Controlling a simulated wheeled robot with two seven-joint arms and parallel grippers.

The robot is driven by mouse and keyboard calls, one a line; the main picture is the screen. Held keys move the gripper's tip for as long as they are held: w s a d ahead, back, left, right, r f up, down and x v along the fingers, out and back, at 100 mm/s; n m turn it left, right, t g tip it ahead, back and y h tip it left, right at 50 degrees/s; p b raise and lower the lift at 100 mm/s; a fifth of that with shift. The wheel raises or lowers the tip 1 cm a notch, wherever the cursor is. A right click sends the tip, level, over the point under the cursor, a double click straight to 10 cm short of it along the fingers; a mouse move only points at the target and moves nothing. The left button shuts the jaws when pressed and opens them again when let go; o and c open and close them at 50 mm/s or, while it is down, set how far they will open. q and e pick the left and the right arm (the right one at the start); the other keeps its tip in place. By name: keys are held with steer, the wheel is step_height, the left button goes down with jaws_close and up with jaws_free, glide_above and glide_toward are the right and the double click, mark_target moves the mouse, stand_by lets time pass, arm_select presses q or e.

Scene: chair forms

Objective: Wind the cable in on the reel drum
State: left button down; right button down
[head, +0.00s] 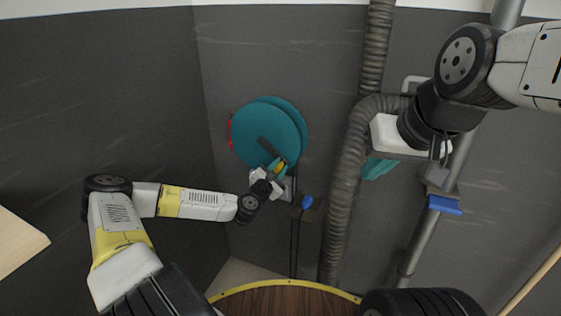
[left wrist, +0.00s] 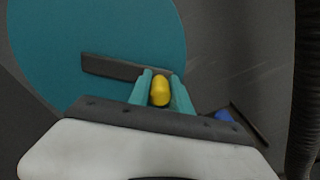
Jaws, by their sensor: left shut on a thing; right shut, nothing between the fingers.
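The teal reel drum (head: 262,120) is on the dark wall. A dark crank arm (head: 270,147) crosses its face, pointing down and right, with a yellow knob (head: 280,166) at its end. My left gripper (head: 277,168) is shut on the yellow knob; in the left wrist view the knob (left wrist: 160,90) sits between the two teal fingers. My right gripper (head: 377,168) is shut and empty, to the right of the grey hose. Thin dark cable-like lines (head: 293,245) hang below the drum, beside a blue piece (head: 307,202); where they join the drum is hidden.
A thick ribbed grey hose (head: 345,185) runs down the wall between my grippers. A metal pipe (head: 425,225) with a blue lever (head: 444,205) stands at the right. A round brown table with a yellow rim (head: 285,286) is in front below.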

arm_select(q)
steer(key=shift+f, duration=0.1)
steer(key=c, duration=1.2)
jaws_free()
steer(key=shift+v, duration=3.9)
